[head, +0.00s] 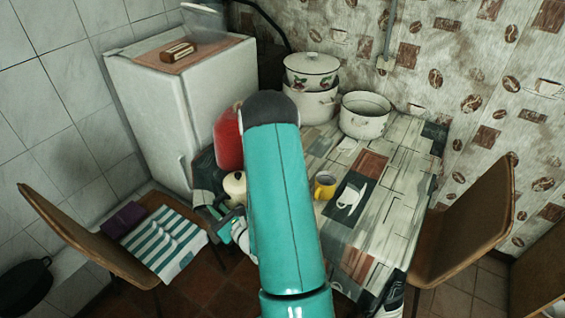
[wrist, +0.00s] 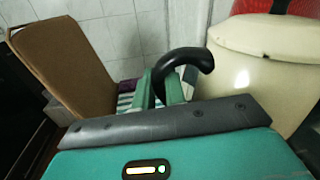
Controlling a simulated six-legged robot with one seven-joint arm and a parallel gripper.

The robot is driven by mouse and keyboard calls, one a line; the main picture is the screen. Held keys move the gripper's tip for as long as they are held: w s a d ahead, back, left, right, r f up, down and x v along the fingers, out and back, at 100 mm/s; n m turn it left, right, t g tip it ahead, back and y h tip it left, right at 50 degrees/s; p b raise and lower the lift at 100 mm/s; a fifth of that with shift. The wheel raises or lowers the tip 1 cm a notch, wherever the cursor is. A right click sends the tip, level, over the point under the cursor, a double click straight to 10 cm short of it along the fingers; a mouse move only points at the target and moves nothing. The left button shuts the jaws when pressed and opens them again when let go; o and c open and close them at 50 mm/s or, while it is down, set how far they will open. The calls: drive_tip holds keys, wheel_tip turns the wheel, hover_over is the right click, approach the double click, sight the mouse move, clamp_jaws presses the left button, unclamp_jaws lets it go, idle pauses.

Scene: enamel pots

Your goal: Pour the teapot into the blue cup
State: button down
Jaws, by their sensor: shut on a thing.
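The cream teapot (head: 235,186) is at the table's left edge, partly hidden by my arm in the head view. In the wrist view its cream body (wrist: 262,62) fills the upper right, and its black curved handle (wrist: 196,58) reaches toward my fingers. My gripper (wrist: 163,88) is shut on this handle. In the head view my gripper (head: 226,217) is small and partly covered by my arm. I cannot tell if the teapot touches the table. No blue cup shows; a yellow mug (head: 325,186) stands on the table right of my arm.
A red object (head: 228,138) stands behind the teapot. Enamel pots (head: 365,115) stand at the table's back. Chairs flank the table; the left one (head: 90,235) holds a striped cloth (head: 165,240). A white fridge (head: 185,100) is behind left. The table's right front (head: 385,220) is clear.

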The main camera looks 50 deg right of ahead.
sight(222, 197)
drive_tip(key=shift+r, duration=0.1)
drive_tip(key=shift+w+d+r+y, duration=0.15)
drive_tip(key=shift+w+r+y, duration=0.05)
drive_tip(key=shift+w+y, duration=0.15)
drive_tip(key=shift+s+d+r+p, duration=0.2)
drive_tip(key=shift+d+r+p, duration=0.1)
drive_tip(key=shift+r, duration=0.25)
drive_tip(key=shift+s+d+r+m+y, duration=0.15)
drive_tip(key=shift+d+r+m, duration=0.1)
drive_tip(key=shift+r+m, duration=0.2)
drive_tip(key=shift+w+d+r+m+y, duration=0.1)
drive_tip(key=shift+d+r+m, duration=0.2)
drive_tip(key=shift+m, duration=0.25)
drive_tip(key=shift+s+r+p, duration=0.1)
drive_tip(key=shift+r+p, duration=0.05)
drive_tip(key=shift+p, duration=0.15)
drive_tip(key=shift+d+r+m+p, duration=0.3)
drive_tip(key=shift+p, duration=0.25)
drive_tip(key=shift+s, duration=0.1)
drive_tip(key=shift+d+r, duration=0.15)
